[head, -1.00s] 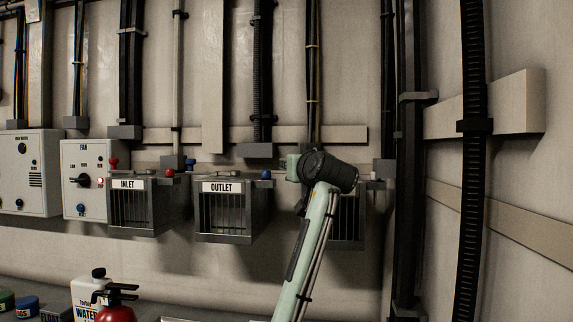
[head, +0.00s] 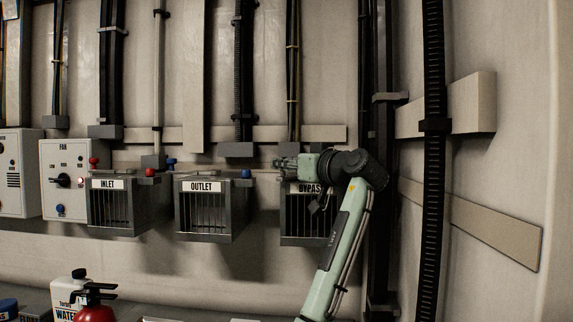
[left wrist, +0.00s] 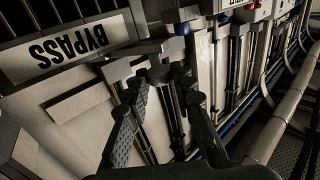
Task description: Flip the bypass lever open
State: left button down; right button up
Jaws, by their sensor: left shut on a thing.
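The bypass box (head: 300,228) is a dark barred box on the wall with a BYPASS sign (head: 302,188), partly covered by my left arm. Its sign also shows upside down in the left wrist view (left wrist: 70,50). My left gripper (head: 283,163) is at the top of this box, pointing left across it. In the left wrist view its two fingers (left wrist: 161,78) are closed around a small dark piece, which I take for the bypass lever (left wrist: 158,73). Most of the lever is hidden by the fingers. My right gripper is in neither view.
The outlet box (head: 205,222) and inlet box (head: 112,215) hang to the left, with blue and red knobs on top. A fan panel (head: 62,160) is further left. Vertical conduits (head: 435,150) run on the right.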

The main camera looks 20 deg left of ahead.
pick_arm(q)
jog(key=c, duration=1.3)
grip_release()
notch_tip(320, 180, up, 10)
